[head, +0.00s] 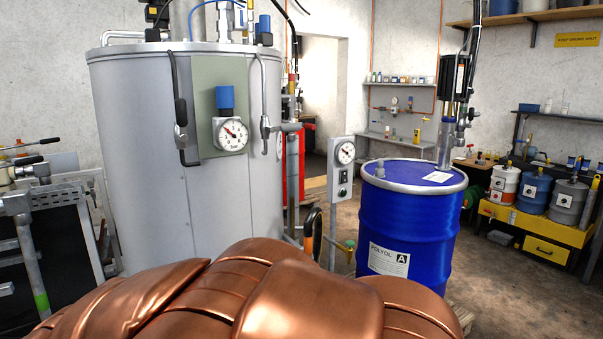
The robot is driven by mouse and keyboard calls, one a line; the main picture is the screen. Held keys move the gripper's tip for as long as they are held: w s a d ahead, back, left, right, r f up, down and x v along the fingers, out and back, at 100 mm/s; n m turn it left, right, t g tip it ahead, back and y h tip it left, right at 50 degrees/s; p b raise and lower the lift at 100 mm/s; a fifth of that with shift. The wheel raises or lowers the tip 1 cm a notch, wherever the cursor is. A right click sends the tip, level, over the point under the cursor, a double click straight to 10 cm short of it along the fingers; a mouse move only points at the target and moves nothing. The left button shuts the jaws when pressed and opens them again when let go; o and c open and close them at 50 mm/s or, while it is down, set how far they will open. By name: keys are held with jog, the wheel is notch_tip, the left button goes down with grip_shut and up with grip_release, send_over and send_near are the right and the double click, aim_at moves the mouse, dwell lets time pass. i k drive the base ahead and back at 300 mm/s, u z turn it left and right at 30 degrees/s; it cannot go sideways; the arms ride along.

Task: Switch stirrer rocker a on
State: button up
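A grey control box (341,172) stands on a post between the large grey tank and the blue drum. It carries a round white gauge (345,152) at the top and a small dark switch (343,176) below it. The switch looks like a rocker, but its label and position are too small to read. A blue drum (410,225) labelled "POLYOL A" stands just right of the box, with a stirrer motor (455,78) above it. My gripper is not in view.
A large grey tank (140,160) with a gauge fills the left. A yellow bench (530,225) with small drums stands at right. Floor (500,290) shows free right of the blue drum. My copper-coloured body hides the lower middle.

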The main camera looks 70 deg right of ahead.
aim_at(344, 172)
jog(key=z, duration=2.65)
jog(key=k, duration=1.35)
jog(key=z, duration=0.65)
jog(key=i, duration=1.4)
jog(key=u, duration=0.85)
jog(key=i, duration=0.6)
jog(key=u, duration=0.7)
